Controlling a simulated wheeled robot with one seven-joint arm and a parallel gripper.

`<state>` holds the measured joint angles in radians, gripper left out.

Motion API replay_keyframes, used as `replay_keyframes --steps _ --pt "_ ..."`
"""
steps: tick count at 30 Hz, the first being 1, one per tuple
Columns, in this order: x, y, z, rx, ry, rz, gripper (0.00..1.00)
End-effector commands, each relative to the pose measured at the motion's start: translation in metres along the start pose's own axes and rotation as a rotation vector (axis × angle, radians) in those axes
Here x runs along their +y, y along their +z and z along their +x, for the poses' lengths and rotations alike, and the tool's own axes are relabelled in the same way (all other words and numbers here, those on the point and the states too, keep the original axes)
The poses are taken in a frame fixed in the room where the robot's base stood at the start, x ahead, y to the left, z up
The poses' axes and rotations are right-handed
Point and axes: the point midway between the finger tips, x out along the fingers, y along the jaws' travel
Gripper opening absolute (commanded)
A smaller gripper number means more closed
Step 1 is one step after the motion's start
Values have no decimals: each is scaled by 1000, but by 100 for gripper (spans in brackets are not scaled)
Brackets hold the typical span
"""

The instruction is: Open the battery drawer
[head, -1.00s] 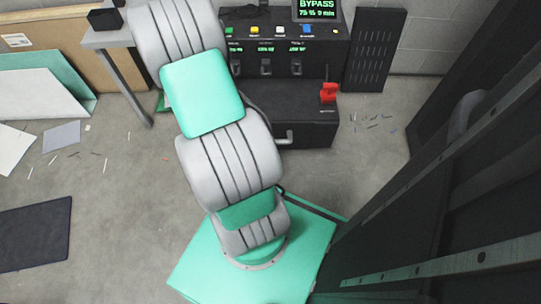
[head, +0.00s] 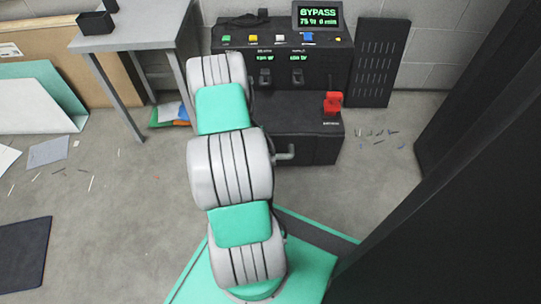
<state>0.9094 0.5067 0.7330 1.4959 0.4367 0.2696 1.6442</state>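A black power cabinet (head: 325,75) stands against the back wall, with a lit screen (head: 319,15) on top reading "BYPASS". The low black battery drawer box (head: 318,150) is at its foot and juts out in front of the upper part; I cannot tell how far it is open. A grey bar handle (head: 285,153) shows on its front, its left end hidden by my arm. A red connector (head: 333,102) sits on top of the box at the right. My arm reaches towards the cabinet's left side. My gripper is hidden behind my own arm links.
A grey table (head: 135,28) with small black bins (head: 97,22) stands at the left. A perforated black panel (head: 377,62) leans right of the cabinet. Small debris (head: 380,135) lies on the floor near it. A tall dark rack (head: 470,170) fills the right side. Floor before the drawer is fairly clear.

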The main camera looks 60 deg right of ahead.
Motion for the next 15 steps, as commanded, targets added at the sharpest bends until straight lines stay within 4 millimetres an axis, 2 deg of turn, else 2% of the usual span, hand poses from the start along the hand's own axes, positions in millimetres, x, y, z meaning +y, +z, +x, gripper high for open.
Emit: replay_keyframes --steps 2,15 --pt "0 0 -1 0 0 -1 44" --pt "0 0 -1 0 0 -1 8"
